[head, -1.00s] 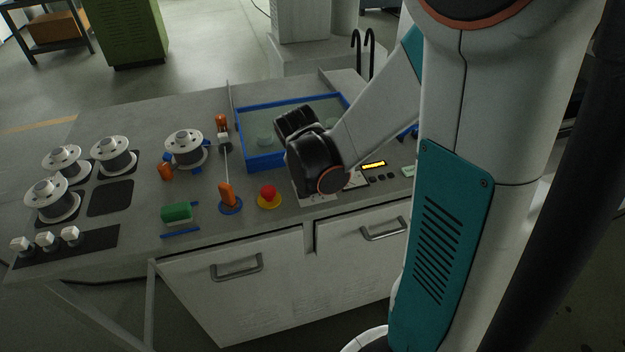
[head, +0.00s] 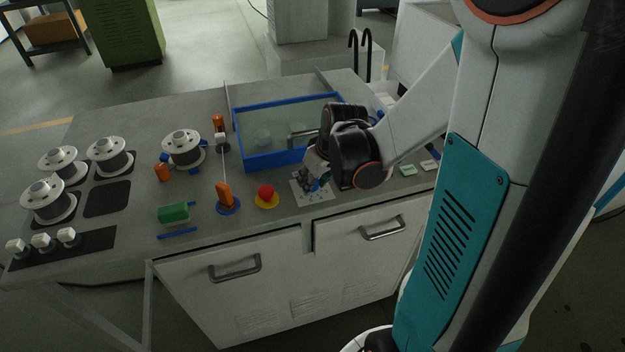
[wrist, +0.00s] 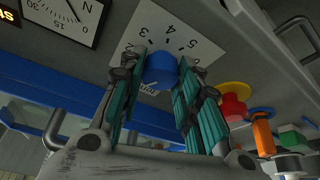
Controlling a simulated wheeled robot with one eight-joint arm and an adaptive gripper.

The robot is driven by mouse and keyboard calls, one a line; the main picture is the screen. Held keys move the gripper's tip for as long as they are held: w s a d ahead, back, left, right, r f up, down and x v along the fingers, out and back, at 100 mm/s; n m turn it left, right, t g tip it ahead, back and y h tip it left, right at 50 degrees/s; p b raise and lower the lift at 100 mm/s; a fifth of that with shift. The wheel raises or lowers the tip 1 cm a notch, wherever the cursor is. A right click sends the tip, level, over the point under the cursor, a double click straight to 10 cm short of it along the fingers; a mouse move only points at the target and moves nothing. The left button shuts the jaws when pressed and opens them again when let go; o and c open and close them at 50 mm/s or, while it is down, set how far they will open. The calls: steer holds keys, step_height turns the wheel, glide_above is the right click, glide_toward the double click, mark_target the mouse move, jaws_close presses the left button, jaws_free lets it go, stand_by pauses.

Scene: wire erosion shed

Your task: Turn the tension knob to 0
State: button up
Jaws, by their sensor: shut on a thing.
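The tension knob (wrist: 160,68) is a blue round knob on a white plate with a printed number scale (wrist: 193,32). In the wrist view it sits between my two teal-padded fingers, and my gripper (wrist: 159,78) is shut on it. Numbers from 2 to 6 show around it; the knob's pointer cannot be made out. In the head view my gripper (head: 312,178) reaches down to the white plate (head: 302,196) at the bench front, and the knob is mostly hidden by the fingers and the black wrist.
A red button on a yellow base (head: 267,197) and an orange lever (head: 225,195) stand left of the plate. A blue-framed tank (head: 280,160) lies behind. A second white dial plate (wrist: 65,18) shows in the wrist view. Wire spools (head: 110,157) stand at the far left.

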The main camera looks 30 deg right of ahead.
steer(key=n+y, duration=0.1)
steer(key=n, duration=0.4)
steer(key=shift+d+g+y, duration=0.15)
steer(key=shift+g+y, duration=0.15)
steer(key=shift+y, duration=0.1)
stand_by(0.3)
steer(key=o, duration=1.1)
steer(key=shift+c, duration=0.2)
steer(key=shift+r, duration=0.1)
steer(key=v, duration=0.7)
steer(key=shift+r, duration=0.1)
